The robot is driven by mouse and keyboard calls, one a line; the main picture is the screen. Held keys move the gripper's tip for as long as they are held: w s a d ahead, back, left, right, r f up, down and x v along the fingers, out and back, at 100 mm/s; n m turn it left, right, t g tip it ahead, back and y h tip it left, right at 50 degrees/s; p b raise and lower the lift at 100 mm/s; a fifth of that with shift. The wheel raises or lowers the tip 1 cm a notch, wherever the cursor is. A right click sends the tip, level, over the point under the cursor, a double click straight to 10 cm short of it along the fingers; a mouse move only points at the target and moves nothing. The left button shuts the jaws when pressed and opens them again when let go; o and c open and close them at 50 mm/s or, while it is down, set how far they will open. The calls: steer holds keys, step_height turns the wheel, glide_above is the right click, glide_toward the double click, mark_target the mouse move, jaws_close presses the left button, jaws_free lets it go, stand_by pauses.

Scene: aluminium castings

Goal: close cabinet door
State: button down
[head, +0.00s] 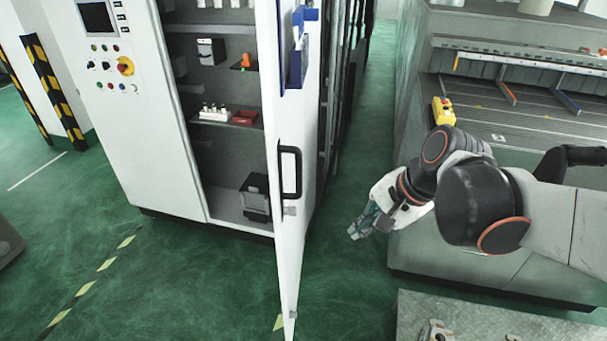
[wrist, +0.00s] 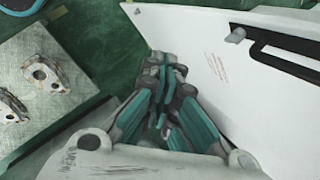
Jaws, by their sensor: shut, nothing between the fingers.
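The white cabinet (head: 172,130) stands at the left in the head view, with its shelves exposed. Its door (head: 291,235) stands open and points toward me, with a black handle (head: 291,172) on it. My gripper (head: 357,232) is to the right of the door, apart from it in the head view. In the wrist view my gripper (wrist: 163,112) has its teal fingers shut and empty. The door (wrist: 200,60) fills the right side there, with the black handle (wrist: 285,62) at the upper right. Whether the fingers touch the door cannot be told.
A grey workbench (head: 520,105) with a yellow control box (head: 443,112) stands on the right. A metal plate (head: 470,318) with castings lies at the lower right; it also shows in the wrist view (wrist: 60,115). Green floor (head: 150,270) is clear in front of the cabinet.

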steer(key=w+m, duration=0.1)
steer(key=w, duration=0.1)
steer(key=m+g+y, duration=0.2)
steer(key=m+y, duration=0.3)
steer(key=m, duration=0.3)
glide_toward(282, 237)
step_height(282, 237, down, 3)
steer(key=d, duration=0.1)
steer(key=shift+w+a, duration=0.1)
steer(key=shift+a, duration=0.95)
steer(key=shift+w+a, duration=0.15)
steer(key=shift+a, duration=0.85)
